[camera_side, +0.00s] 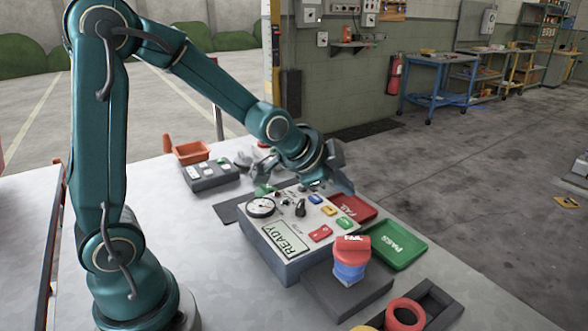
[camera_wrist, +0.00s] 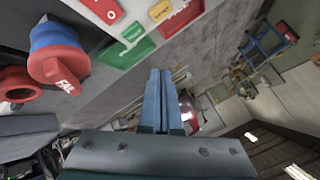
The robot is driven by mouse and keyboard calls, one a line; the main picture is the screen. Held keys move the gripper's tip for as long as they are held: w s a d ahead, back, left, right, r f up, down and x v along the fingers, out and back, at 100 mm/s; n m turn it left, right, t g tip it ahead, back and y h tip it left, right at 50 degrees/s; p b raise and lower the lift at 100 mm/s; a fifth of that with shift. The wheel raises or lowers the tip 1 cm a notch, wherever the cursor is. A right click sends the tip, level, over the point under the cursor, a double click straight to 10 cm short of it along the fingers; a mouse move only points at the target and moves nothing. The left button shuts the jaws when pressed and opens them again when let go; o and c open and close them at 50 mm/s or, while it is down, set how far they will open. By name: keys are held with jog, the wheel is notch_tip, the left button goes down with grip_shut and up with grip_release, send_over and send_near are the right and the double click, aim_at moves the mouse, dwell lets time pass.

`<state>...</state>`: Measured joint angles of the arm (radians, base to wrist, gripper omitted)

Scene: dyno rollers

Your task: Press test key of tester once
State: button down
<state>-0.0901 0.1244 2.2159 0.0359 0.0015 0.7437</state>
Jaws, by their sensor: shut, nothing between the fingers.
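The tester (camera_side: 262,248) is a grey box on the table with a round dial, a black knob and a panel reading READY. Its top carries a blue key (camera_side: 315,198), a yellow key (camera_side: 329,210), a green key (camera_side: 345,223) and a red key (camera_side: 320,233). Their labels are too small to read, so I cannot tell which is the test key. My gripper (camera_side: 347,186) is above the tester's far right side, apart from the keys. In the wrist view my gripper (camera_wrist: 155,75) is shut and empty, with the tester's corner (camera_wrist: 90,12) at upper left.
A red tray marked FAIL (camera_side: 356,207) and a green tray marked PASS (camera_side: 393,246) lie right of the tester. A blue roller with a red top (camera_side: 350,262) stands in front of them. A red ring (camera_side: 392,312) and a grey button box (camera_side: 210,180) are nearby.

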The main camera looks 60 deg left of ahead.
jog(key=shift+a+f, duration=0.1)
jog(key=shift+f, duration=2.2)
jog(key=shift+f, duration=0.1)
jog(key=shift+f, duration=0.35)
jog(key=shift+f, duration=0.35)
dwell(0.7)
dwell(0.4)
jog(key=shift+r, duration=0.8)
jog(key=shift+r, duration=2.55)
